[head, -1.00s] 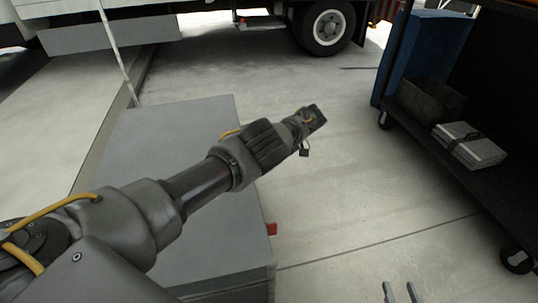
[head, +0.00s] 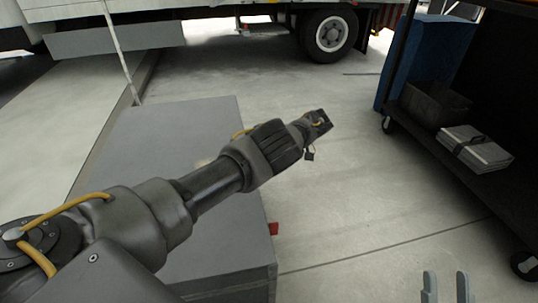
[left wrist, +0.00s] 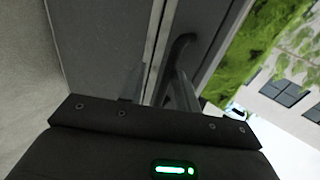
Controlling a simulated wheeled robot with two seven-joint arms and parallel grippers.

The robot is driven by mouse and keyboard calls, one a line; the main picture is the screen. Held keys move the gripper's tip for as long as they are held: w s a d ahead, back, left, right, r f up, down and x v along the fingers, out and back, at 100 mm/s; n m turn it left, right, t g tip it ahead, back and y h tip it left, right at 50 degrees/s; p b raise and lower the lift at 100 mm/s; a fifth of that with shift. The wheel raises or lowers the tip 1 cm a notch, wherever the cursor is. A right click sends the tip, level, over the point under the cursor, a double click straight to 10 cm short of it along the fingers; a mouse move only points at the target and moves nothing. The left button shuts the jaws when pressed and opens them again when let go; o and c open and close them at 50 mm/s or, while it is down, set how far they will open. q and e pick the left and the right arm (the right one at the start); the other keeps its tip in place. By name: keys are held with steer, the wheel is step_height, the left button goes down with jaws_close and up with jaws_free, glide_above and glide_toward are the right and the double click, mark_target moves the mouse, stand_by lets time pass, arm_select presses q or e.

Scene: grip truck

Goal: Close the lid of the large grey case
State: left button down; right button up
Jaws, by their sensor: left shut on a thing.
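The large grey case (head: 145,130) stands at the left of the head view, its broad grey top looking flat. My left arm crosses over it and covers much of its middle. The arm's far end (head: 318,122) is past the case's right edge; its fingertips cannot be made out there. In the left wrist view my left gripper (left wrist: 160,88) is shut on a dark curved handle (left wrist: 181,46), beside a grey panel (left wrist: 98,40) with a pale seamed edge. My right gripper (head: 446,287) is at the bottom right, fingers apart and empty.
A truck wheel (head: 329,36) is at the back. A red piece (head: 273,229) sits by the large case's right side. The floor between case and cart is clear.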

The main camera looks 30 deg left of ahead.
arm_select(q)
steer(key=shift+s+d+f, duration=0.1)
steer(key=shift+s+f, duration=0.05)
steer(key=shift+f, duration=0.35)
steer(key=shift+s+d+f, duration=0.1)
steer(key=shift+s+f, duration=0.05)
steer(key=shift+f, duration=0.3)
arm_select(e)
steer(key=shift+f, duration=0.2)
arm_select(q)
steer(key=c, duration=1.5)
jaws_free()
steer(key=shift+w+f, duration=0.1)
steer(key=shift+f, duration=0.05)
steer(key=shift+o, duration=1.1)
steer(key=shift+w+f, duration=0.1)
steer(key=shift+a, duration=0.15)
steer(key=shift+c, duration=0.9)
arm_select(e)
steer(key=shift+w, duration=0.1)
arm_select(q)
steer(key=shift+r, duration=0.2)
